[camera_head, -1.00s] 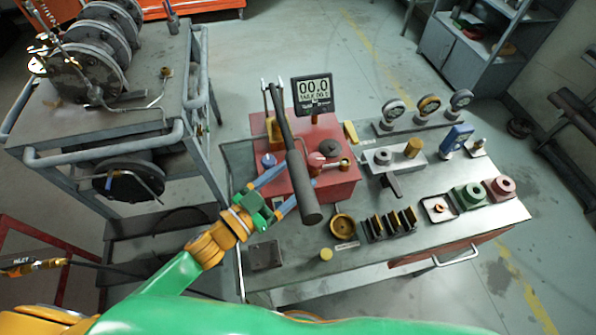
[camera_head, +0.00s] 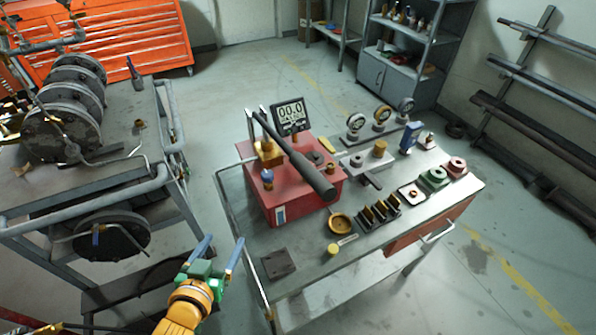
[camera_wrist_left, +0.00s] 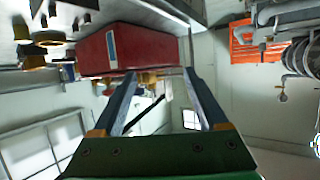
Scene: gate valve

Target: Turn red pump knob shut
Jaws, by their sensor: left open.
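The red pump (camera_head: 295,205) is a red box on the grey bench. A long black lever (camera_head: 300,166) crosses its top. A small blue knob (camera_head: 267,178) is at its left front. A brass fitting (camera_head: 331,169) is at its right, by a dark round cap (camera_head: 317,157). I cannot make out a red knob; the lever may hide it. My left gripper (camera_head: 222,250) is open and empty, left of the bench and apart from the pump. In the left wrist view, the pump (camera_wrist_left: 145,50) appears inverted beyond the open left gripper (camera_wrist_left: 160,75). My right gripper is not visible.
A display (camera_head: 290,114) stands behind the pump. Gauges (camera_head: 381,115), a brass dish (camera_head: 341,222) and a black rack (camera_head: 380,212) are on the bench. A grey pipe cart (camera_head: 150,204) stands left, with a floor gap between.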

